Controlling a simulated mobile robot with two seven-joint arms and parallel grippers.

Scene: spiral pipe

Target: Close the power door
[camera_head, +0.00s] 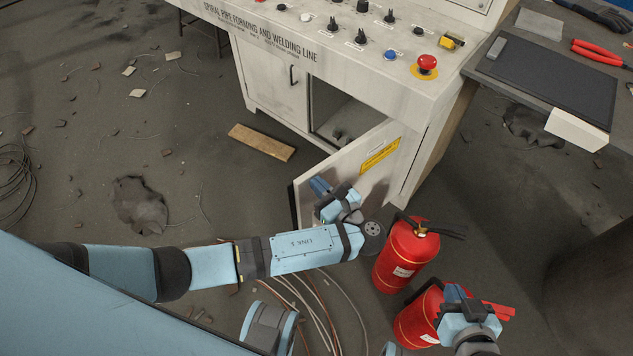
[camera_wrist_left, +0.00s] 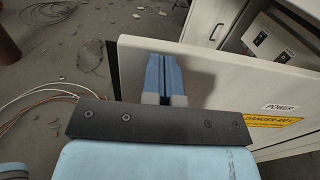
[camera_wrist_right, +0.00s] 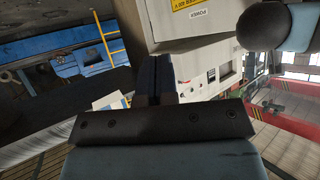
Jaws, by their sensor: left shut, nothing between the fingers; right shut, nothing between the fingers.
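The power door (camera_head: 345,172) is a white panel standing open, swung out from the cabinet's right side, with a yellow label (camera_head: 380,156) on its outer face. The left wrist view shows the door (camera_wrist_left: 215,75) with its "POWER" and "DANGER" labels. My left gripper (camera_head: 319,187) is shut and empty in front of the outer face, near the free edge. I cannot tell whether its fingertips (camera_wrist_left: 161,55) touch the panel. My right gripper (camera_head: 455,293) is shut and empty, lower right, over a fire extinguisher. In the right wrist view its fingers (camera_wrist_right: 154,60) are together.
The cabinet (camera_head: 270,85) has an open bay (camera_head: 345,110) behind the door. Two red fire extinguishers (camera_head: 405,255) (camera_head: 418,318) stand right of the left gripper. Cables (camera_head: 315,305) and a wooden plank (camera_head: 262,142) lie on the floor. Floor left of the door is mostly clear.

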